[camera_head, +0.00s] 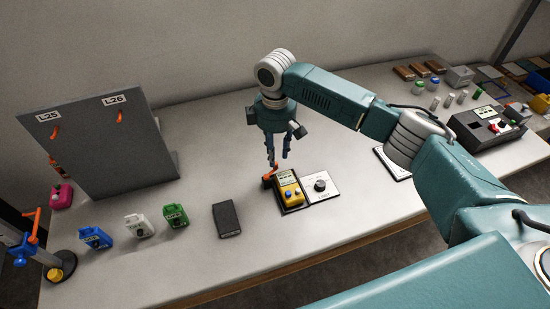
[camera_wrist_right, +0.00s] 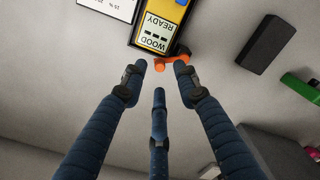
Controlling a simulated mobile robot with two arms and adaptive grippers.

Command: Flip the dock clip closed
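The yellow meter (camera_head: 289,190) sits in a dark dock on the table. The right wrist view shows its screen reading "WOOD READY" (camera_wrist_right: 158,32). The orange dock clip (camera_head: 269,173) is at the meter's far end. It shows in the right wrist view (camera_wrist_right: 174,59) sticking out past the end of the dock, not lying over the meter. My right gripper (camera_head: 278,159) points down just above the clip. In its wrist view the fingertips (camera_wrist_right: 160,66) are apart with nothing held, and the right one is close to the clip; contact cannot be told. My left gripper is not in view.
A white panel with a black knob (camera_head: 320,184) adjoins the dock. A dark block (camera_head: 226,219) lies to the left, then green (camera_head: 175,216), white (camera_head: 138,226) and blue (camera_head: 95,237) devices. A grey board (camera_head: 100,148) stands behind them. A dark console (camera_head: 487,128) is at right.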

